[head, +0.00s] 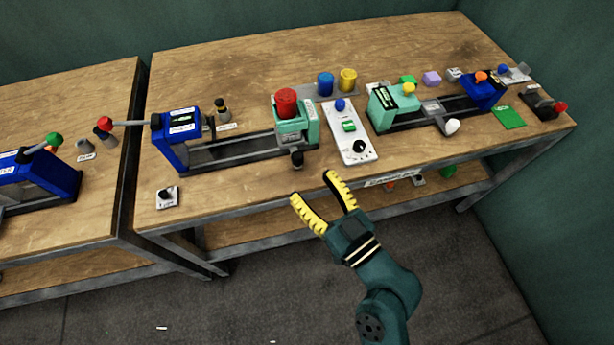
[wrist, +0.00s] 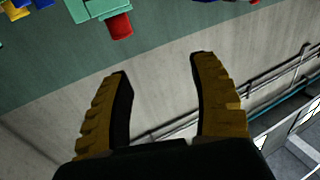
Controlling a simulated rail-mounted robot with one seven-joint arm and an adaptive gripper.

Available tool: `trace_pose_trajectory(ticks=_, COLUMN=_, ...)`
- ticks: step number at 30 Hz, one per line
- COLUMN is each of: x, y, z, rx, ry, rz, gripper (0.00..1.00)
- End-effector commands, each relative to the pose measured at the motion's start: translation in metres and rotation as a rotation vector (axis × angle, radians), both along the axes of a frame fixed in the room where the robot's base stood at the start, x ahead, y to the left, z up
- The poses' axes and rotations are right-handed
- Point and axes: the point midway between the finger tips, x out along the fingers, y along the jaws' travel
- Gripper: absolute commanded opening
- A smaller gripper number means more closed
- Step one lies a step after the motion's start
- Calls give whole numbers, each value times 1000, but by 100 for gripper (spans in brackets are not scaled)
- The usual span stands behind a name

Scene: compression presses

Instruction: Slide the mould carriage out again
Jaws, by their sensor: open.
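A press with a blue frame (head: 178,138) stands at the left of the main bench, with dark rails (head: 240,153) running right from it. A green block (head: 300,128) with a red cylinder (head: 287,102) on top sits at the right end of these rails, clear of the blue frame. A dark knob (head: 297,157) sits at its front. I cannot tell for sure which part is the mould carriage. My gripper (head: 311,185) is open and empty in front of the bench edge, apart from the block. The wrist view shows the red cylinder (wrist: 120,27) beyond the open fingers.
A white control panel (head: 350,133) lies right of the green block. A second press has a green housing (head: 393,107) and a blue end (head: 481,90). Blue (head: 325,84) and yellow (head: 348,80) cylinders stand behind. A red-knobbed lever (head: 107,123) sticks out left.

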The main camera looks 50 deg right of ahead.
Motion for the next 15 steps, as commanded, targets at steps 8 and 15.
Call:
trace_pose_trajectory(ticks=8, x=-35, y=-27, z=-102, rx=38, ry=48, rz=-102, gripper=62)
trace_pose_trajectory(ticks=15, x=-8, y=-36, z=-97, rx=35, ry=47, rz=-100, gripper=62)
